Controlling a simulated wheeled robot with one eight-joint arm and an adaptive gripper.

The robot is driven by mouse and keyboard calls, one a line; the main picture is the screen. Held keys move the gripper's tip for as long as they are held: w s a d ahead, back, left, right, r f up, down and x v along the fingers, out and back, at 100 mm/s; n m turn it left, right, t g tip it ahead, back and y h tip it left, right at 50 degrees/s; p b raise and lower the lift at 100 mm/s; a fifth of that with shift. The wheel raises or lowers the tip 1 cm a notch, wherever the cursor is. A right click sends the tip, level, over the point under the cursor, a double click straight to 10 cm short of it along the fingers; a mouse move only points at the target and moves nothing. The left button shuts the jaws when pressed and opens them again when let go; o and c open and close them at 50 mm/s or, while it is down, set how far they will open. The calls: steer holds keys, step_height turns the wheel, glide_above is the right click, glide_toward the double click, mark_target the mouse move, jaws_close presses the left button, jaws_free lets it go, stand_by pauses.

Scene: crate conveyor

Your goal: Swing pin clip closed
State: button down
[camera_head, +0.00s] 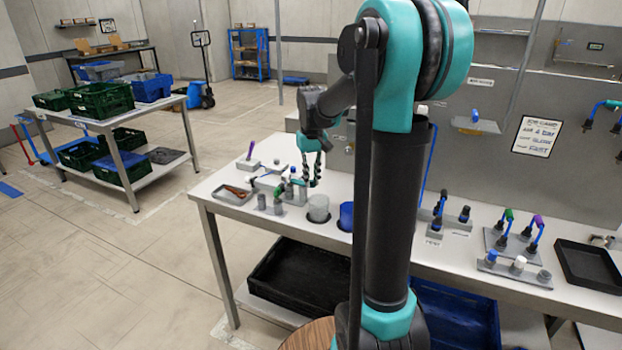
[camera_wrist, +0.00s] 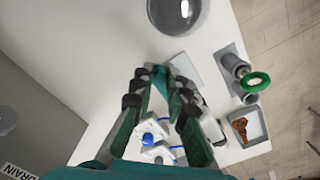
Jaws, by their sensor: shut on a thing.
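My gripper (camera_head: 309,168) is low over the left part of the workbench, pointing down beside a small grey fixture with blue and white parts (camera_head: 291,186). In the wrist view my gripper (camera_wrist: 160,84) has its fingers close together, shut on a small part that is mostly hidden. A white fixture with a blue knob (camera_wrist: 152,138) and thin blue pieces shows between the fingers. I take the held part to be the pin clip; its shape and how far it is swung cannot be made out.
A tray with an orange-brown item (camera_wrist: 240,128) and a green ring on a grey holder (camera_wrist: 255,82) stand close by. Bench space near the cup is clear.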

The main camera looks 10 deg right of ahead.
stand_by(0.3)
steer(key=c, duration=1.5)
jaws_free()
step_height(320, 180, up, 12)
